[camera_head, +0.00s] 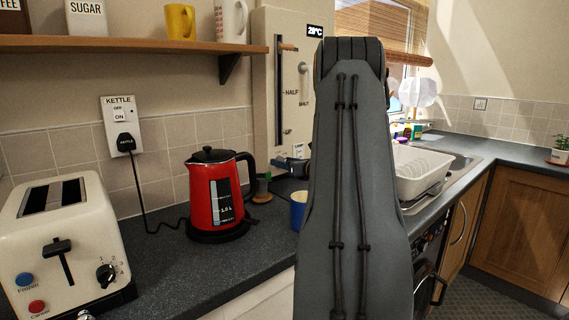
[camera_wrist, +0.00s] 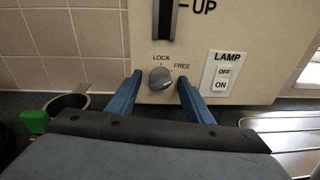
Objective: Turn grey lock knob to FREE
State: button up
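The grey lock knob (camera_wrist: 160,78) shows in the wrist view on a cream panel (camera_wrist: 242,30), below a dark slot. The words LOCK and FREE are printed above it, LOCK at upper left and FREE at right. Its exact pointing direction is hard to tell. My gripper (camera_wrist: 161,80) is open, with one blue finger on each side of the knob and a visible gap on both sides. In the head view my arm hides the knob and most of my gripper; the upper panel (camera_head: 263,90) shows with a vertical lever slot.
A lamp switch (camera_wrist: 223,75) is right of the knob.

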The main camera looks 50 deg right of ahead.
jog(key=b+v, duration=0.1)
jog(key=v, duration=0.6)
jog(key=shift+s, duration=0.4)
jog(key=shift+r, duration=0.1)
